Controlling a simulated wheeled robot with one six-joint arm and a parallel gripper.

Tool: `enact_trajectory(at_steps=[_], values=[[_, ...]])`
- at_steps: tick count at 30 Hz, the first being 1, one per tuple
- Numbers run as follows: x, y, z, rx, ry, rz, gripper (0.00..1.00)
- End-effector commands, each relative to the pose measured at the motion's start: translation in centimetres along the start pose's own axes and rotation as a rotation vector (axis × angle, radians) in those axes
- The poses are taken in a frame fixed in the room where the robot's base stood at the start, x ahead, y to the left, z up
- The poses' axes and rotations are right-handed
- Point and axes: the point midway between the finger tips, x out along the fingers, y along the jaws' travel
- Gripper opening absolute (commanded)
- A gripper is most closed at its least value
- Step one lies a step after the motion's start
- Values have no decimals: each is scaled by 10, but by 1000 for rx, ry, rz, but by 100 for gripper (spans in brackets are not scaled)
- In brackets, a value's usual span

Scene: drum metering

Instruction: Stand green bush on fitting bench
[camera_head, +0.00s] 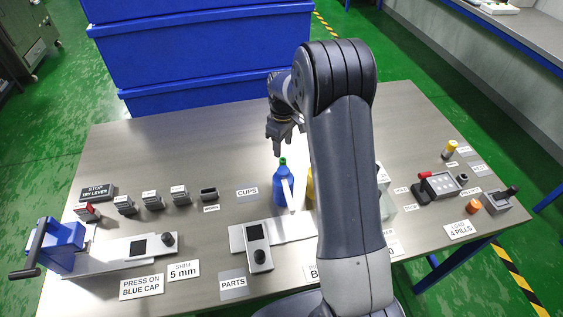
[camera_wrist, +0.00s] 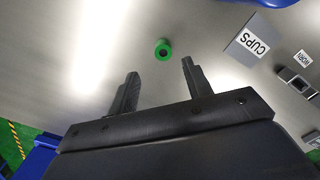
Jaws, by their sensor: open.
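The green bush (camera_wrist: 163,50) shows in the wrist view as a small green ring with a dark hole, on the grey table. In the head view a small green piece (camera_head: 282,161) shows right at the top of the blue bottle; whether it is the bush behind it or a cap I cannot tell. My gripper (camera_head: 284,146) is above the table, pointing down, just behind the bottle. In the wrist view its fingers (camera_wrist: 160,80) are apart and empty, with the bush beyond the tips, between their lines. No readable label names the fitting bench.
The blue bottle (camera_head: 283,187) stands close to my gripper. A CUPS card (camera_head: 247,194), a pale plate with a dark-topped block (camera_head: 258,240), a blue lever press (camera_head: 62,245) and several small dark blocks share the table. My arm hides part of the right middle. The table's back left is clear.

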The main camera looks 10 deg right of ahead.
Motion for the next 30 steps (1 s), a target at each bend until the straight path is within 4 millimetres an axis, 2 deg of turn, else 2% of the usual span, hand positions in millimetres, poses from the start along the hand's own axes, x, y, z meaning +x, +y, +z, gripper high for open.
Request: enact_trajectory(at_steps=[12, 21, 30], values=[[49, -6, 4, 0, -2, -2, 47], [53, -6, 4, 0, 0, 0, 47], [53, -6, 4, 0, 0, 0, 22]])
